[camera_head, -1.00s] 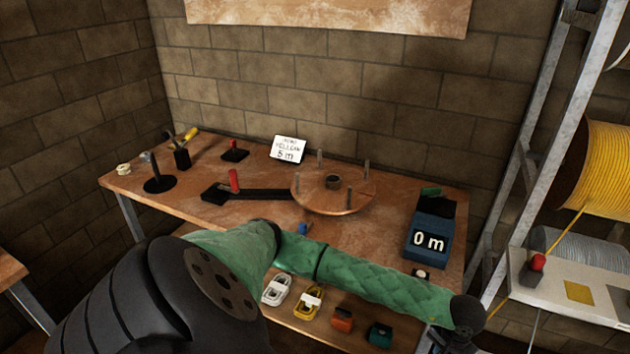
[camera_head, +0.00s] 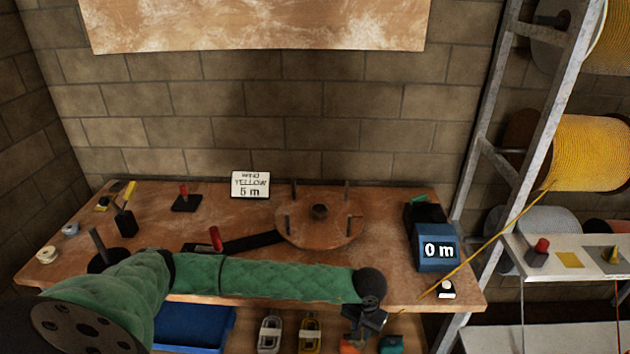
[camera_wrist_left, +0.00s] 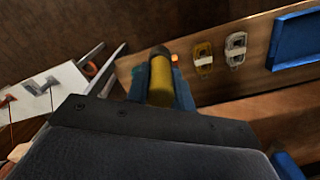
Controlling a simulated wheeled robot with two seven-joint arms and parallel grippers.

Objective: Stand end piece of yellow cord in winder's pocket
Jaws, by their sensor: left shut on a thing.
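My left gripper (camera_head: 366,318) hangs at the bench's front edge in the head view. In the left wrist view it is shut on the yellow end piece (camera_wrist_left: 160,82), between blue fingers. The yellow cord (camera_head: 487,247) runs taut from the yellow spool (camera_head: 590,153) down left past the counter towards this gripper. The winder (camera_head: 345,233) is a round wooden disc with upright pegs and a dark ring hub (camera_head: 319,211), behind and left of the gripper. I cannot make out which opening is its pocket. Its crank has a red handle (camera_head: 215,238). My right gripper is not in view.
A blue counter (camera_head: 436,254) reading 0 m stands right of the winder. A sign (camera_head: 250,184) reads yellow 5 m. A rack upright (camera_head: 540,130) stands right of the bench. Cord bundles (camera_head: 310,331) and a blue tray (camera_head: 195,325) lie below the bench top.

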